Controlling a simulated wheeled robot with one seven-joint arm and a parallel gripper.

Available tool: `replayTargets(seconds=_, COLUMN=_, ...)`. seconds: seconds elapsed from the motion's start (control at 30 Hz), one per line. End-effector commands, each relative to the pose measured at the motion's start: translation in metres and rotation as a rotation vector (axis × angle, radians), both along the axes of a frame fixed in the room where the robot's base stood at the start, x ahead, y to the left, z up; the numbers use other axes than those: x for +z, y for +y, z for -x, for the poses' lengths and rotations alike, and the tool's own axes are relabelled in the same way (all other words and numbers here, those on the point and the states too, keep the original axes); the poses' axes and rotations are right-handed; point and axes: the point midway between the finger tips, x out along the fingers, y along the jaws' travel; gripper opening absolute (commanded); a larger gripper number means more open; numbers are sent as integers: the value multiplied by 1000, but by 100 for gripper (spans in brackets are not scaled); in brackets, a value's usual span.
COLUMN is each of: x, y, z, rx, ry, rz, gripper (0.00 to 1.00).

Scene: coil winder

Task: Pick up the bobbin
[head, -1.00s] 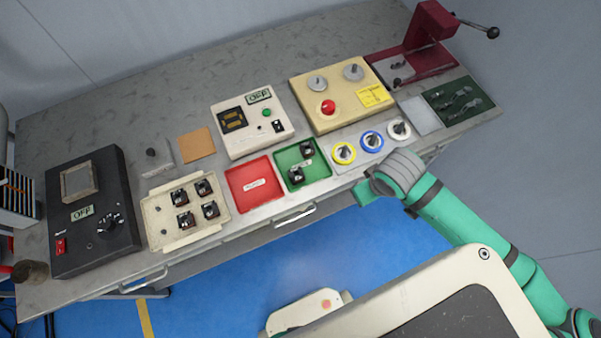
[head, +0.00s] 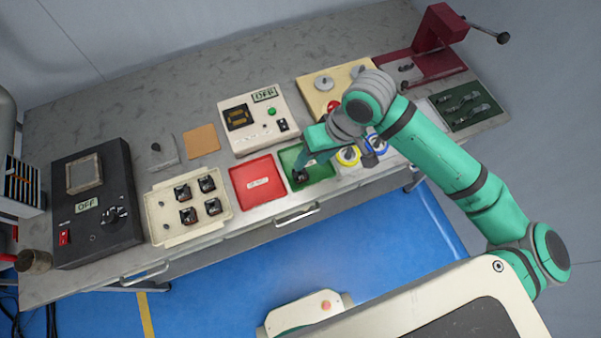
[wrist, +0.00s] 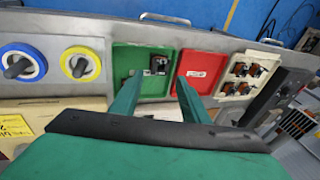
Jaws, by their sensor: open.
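A small dark bobbin (head: 300,177) sits in the green tray (head: 322,172), near its front side. In the wrist view the bobbin (wrist: 158,65) appears between and just beyond my fingertips, apart from them. My gripper (head: 307,165) is over the green tray with its fingers spread and nothing between them. It also shows in the wrist view (wrist: 158,88). The second bobbin of the green tray is hidden by my gripper in the head view. Several more bobbins (head: 186,215) stand in the cream tray (head: 160,233) to the left.
A red tray (head: 258,182) lies left of the green one. Yellow (head: 348,156) and blue (wrist: 22,64) ringed spools sit on its other side. A cream control box (head: 253,120) stands behind, and a dark red press (head: 437,45) at back right.

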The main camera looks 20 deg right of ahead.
Motion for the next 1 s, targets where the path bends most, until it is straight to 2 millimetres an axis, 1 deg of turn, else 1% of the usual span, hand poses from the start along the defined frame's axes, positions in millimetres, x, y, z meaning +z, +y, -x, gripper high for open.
replayTargets(seconds=0.03, x=-7, y=3, z=0, rx=0, ry=2, rz=-3, gripper=42)
replayTargets(seconds=0.1, x=-12, y=4, z=-1, rx=0, ry=1, rz=0, gripper=42)
replayTargets(seconds=0.27, x=-21, y=6, z=-2, rx=0, ry=1, rz=0, gripper=42)
replayTargets(seconds=0.37, x=-32, y=10, z=-3, rx=0, ry=1, rz=-2, gripper=42)
replayTargets(seconds=0.5, x=-52, y=15, z=-5, rx=0, ry=1, rz=-1, gripper=42)
replayTargets(seconds=0.6, x=-62, y=18, z=-6, rx=0, ry=1, rz=-1, gripper=42)
replayTargets(seconds=0.73, x=-67, y=19, z=-7, rx=1, ry=-1, rz=1, gripper=42)
replayTargets(seconds=0.93, x=-67, y=19, z=-8, rx=1, ry=-1, rz=1, gripper=42)
replayTargets(seconds=0.97, x=-67, y=19, z=-8, rx=1, ry=-1, rz=1, gripper=34)
replayTargets(seconds=1.0, x=-67, y=19, z=-8, rx=1, ry=-1, rz=1, gripper=25)
